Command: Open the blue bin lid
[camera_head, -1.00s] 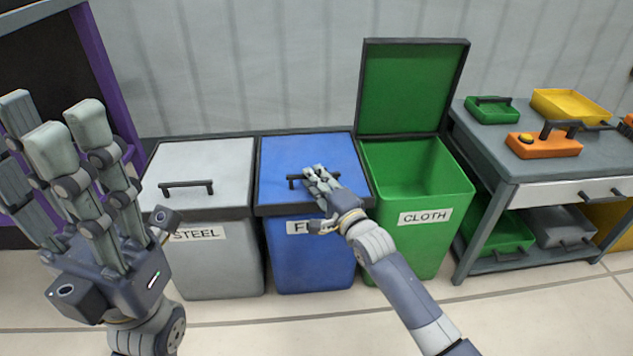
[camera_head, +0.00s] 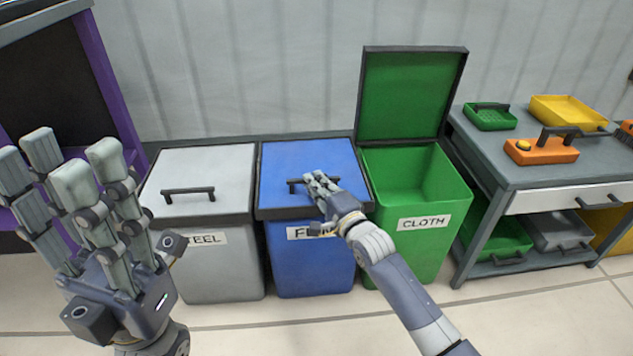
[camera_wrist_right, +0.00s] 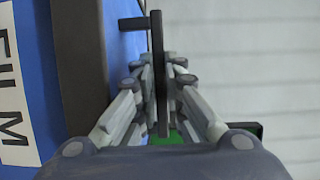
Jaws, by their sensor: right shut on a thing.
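The blue bin (camera_head: 311,268) stands in the middle of the row, with a label that reads FILM in the right wrist view (camera_wrist_right: 12,85). Its blue lid (camera_head: 300,162) lies shut on top. A dark bar handle (camera_head: 297,184) sits on the lid. My right gripper (camera_head: 320,181) is shut on the handle, whose bar (camera_wrist_right: 157,60) runs between the fingers in the right wrist view. My left gripper (camera_head: 80,170) is raised at the left, fingers spread and empty, away from the bins.
A grey STEEL bin (camera_head: 222,268) with a closed lid stands on the left. A green CLOTH bin (camera_head: 440,235) with its lid raised (camera_head: 412,95) stands on the right. A grey worktable (camera_head: 530,172) with trays and an orange tool (camera_head: 541,151) is farther right.

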